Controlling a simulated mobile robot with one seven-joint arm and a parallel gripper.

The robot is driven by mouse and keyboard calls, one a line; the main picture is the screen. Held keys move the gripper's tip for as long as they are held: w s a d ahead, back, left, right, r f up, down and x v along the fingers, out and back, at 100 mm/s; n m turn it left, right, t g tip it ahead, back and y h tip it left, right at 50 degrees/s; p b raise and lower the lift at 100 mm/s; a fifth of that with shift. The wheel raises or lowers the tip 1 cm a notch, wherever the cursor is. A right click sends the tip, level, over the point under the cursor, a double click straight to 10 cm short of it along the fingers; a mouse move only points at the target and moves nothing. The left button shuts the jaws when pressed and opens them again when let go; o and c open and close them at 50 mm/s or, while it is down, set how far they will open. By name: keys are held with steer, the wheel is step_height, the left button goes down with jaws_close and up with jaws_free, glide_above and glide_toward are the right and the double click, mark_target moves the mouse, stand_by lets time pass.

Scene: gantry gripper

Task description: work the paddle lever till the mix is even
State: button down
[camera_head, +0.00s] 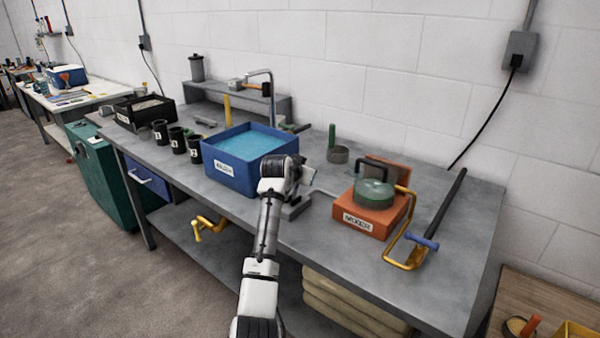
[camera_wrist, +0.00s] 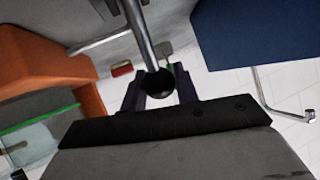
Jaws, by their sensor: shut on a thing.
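A metal lever rod (camera_wrist: 141,35) ends in a black ball knob (camera_wrist: 159,83) in the wrist view. My gripper (camera_wrist: 160,88) is shut on this knob, with a dark finger on each side. In the head view my gripper (camera_head: 303,174) is between the blue tub and the orange mixer, and it hides the knob there. The orange mixer (camera_head: 366,223) carries a label and a green round part (camera_head: 374,194) on top. The blue tub (camera_head: 232,178) holds a light blue mass (camera_head: 255,148) with an even-looking surface; I cannot tell its texture.
Several black cups (camera_head: 176,138) stand left of the tub. A tap-like metal pipe (camera_head: 270,92) rises behind it.

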steer(key=shift+d+f, duration=0.35)
steer(key=shift+f, duration=0.1)
stand_by(0.3)
steer(key=c, duration=1.1)
jaws_free()
steer(key=shift+w+d, duration=0.1)
steer(key=shift+a+r, duration=0.2)
steer(key=shift+a, duration=0.05)
steer(key=b+v, duration=0.3)
steer(key=v, duration=1)
steer(key=shift+s+r+b, duration=0.15)
steer(key=shift+s+b, duration=0.15)
steer(key=shift+b, duration=0.05)
steer(key=shift+a, duration=0.1)
